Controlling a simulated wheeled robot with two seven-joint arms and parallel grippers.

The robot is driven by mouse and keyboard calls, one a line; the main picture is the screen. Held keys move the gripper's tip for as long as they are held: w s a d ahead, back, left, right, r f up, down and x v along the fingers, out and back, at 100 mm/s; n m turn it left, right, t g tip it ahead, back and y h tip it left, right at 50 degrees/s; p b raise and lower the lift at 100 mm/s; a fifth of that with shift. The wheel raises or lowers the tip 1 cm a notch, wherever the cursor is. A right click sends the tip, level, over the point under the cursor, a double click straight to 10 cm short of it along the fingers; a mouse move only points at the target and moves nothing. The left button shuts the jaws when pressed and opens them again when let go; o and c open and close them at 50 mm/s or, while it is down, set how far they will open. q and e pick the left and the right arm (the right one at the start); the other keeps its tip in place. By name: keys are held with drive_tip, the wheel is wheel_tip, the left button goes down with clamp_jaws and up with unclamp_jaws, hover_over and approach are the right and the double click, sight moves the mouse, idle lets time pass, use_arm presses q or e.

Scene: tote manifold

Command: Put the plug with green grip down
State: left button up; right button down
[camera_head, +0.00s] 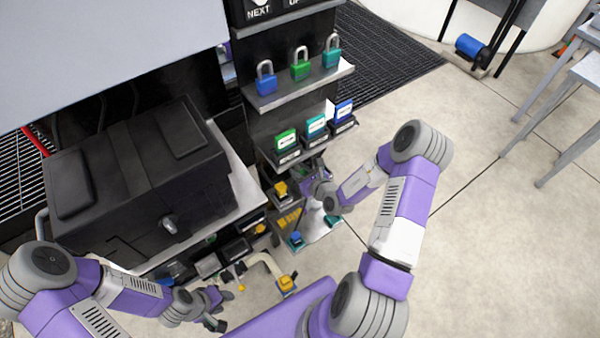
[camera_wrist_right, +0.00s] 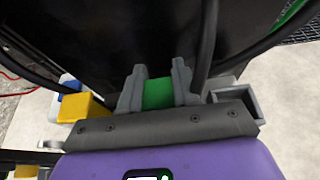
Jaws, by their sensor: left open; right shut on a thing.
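The plug with green grip (camera_wrist_right: 158,93) is between the two grey fingers of my right gripper (camera_wrist_right: 158,88) in the right wrist view. Only its green grip shows clearly; its lower part is hidden. In the head view my right gripper (camera_head: 312,187) is beside the black rack's lower shelves, and the plug in it cannot be made out. My left gripper (camera_head: 222,308) is open and apart from the plug, low in the head view, near the front of the black case.
A yellow block (camera_wrist_right: 82,107) sits close left of the right fingers; an empty grey holder (camera_wrist_right: 235,103) is close right. Above, shelves hold padlocks (camera_head: 300,68) and coloured boxes (camera_head: 286,142). A black case (camera_head: 130,185) stands left.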

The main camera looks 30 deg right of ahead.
drive_tip(key=c, duration=0.8)
unclamp_jaws()
drive_tip(key=shift+f, duration=0.1)
drive_tip(key=shift+r, duration=0.25)
drive_tip(key=p+v, duration=0.3)
drive_tip(key=v, duration=0.9)
drive_tip(key=shift+f, duration=0.15)
